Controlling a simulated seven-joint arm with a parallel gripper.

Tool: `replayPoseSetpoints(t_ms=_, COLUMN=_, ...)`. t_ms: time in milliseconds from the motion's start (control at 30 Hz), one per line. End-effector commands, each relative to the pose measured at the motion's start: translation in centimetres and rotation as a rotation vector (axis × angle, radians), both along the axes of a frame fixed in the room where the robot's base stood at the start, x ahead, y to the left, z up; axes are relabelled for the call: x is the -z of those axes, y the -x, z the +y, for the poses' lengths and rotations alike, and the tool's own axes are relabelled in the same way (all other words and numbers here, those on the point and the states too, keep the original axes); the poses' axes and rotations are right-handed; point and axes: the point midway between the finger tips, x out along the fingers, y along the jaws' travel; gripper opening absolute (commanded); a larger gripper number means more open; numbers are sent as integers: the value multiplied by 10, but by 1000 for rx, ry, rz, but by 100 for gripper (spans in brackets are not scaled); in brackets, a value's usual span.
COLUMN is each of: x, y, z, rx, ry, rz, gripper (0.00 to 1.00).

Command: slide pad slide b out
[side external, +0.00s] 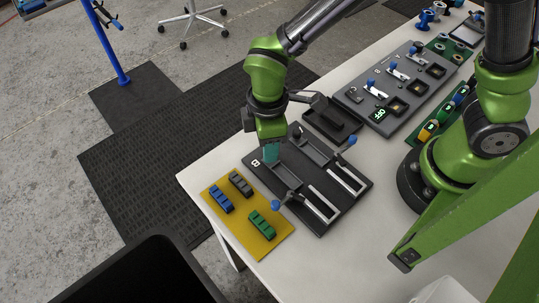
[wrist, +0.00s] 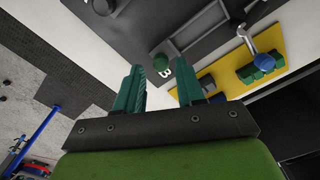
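A dark slide board (side external: 325,205) marked B lies on the table and holds two trays and two metal slide handles. One handle ends in a blue knob (side external: 276,205) near the yellow mat; the other has a blue knob (side external: 352,140) at the far right. My gripper (side external: 270,153) is low over the board's left end, beside the B label. In the wrist view my gripper (wrist: 160,82) has its teal fingers apart with nothing held. I cannot tell whether the fingers touch the board.
A yellow mat (side external: 268,245) in front bears a blue pad (side external: 221,199), a grey pad (side external: 240,183) and a green pad (side external: 262,225). Behind the board are a black tray (side external: 335,125) and a grey panel (side external: 385,88) with switches.

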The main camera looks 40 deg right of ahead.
Motion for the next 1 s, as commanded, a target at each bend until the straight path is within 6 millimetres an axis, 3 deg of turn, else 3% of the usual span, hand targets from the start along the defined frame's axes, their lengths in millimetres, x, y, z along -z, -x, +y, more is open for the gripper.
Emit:
replayPoseSetpoints(t_ms=200, x=-22, y=0, z=0, rx=1, ry=-1, rz=-1, gripper=38)
replayPoseSetpoints(t_ms=700, x=-53, y=0, z=0, rx=0, ry=-2, rz=-1, gripper=38)
replayPoseSetpoints(t_ms=1000, x=-60, y=0, z=0, rx=0, ry=0, rz=0, gripper=38)
